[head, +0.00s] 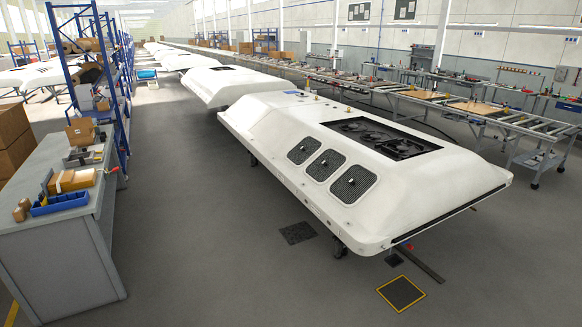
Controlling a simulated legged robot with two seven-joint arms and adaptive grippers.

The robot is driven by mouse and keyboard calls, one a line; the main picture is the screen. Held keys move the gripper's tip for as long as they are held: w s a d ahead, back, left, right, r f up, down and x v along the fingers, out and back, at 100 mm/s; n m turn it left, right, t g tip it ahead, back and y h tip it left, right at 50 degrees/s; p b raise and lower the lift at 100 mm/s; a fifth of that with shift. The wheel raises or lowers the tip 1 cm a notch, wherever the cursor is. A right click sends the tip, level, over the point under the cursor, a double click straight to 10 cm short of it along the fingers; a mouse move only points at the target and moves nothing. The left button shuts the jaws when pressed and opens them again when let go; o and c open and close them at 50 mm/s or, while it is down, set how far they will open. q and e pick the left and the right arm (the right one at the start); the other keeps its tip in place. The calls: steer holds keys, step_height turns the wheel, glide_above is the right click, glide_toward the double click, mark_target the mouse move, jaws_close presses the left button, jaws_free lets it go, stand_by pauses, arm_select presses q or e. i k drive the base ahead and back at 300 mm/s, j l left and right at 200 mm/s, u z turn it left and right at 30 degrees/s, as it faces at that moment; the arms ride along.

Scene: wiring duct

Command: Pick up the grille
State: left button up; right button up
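A large white unit (440,190) on casters stands in the middle of the floor. Three dark mesh grilles are set in its sloped side: a left one (303,150), a middle one (325,165) and a right one (353,184). A dark rectangular opening (380,137) on its top shows round fan-like parts. A dark flat textured panel (297,233) lies on the floor beside the unit; I cannot tell whether it is a grille. Neither of my grippers is in view.
A grey workbench (60,240) with boxes and a blue bin (60,202) stands at left, by a blue rack (112,90). A yellow-edged dark square (401,293) and a dark strip (420,262) lie on the floor. A roller conveyor (490,118) runs behind. Floor between workbench and unit is clear.

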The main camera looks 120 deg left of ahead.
mark_target(330, 161)
steer(key=u, duration=3.75)
steer(key=i+u, duration=0.35)
steer(key=i, duration=1.75)
steer(key=i+j+z, duration=0.15)
steer(key=i+z, duration=0.15)
steer(key=i, duration=0.3)
steer(key=i+j+z, duration=0.3)
steer(key=i, duration=0.25)
steer(key=i+j+z, duration=0.3)
steer(key=i, duration=0.25)
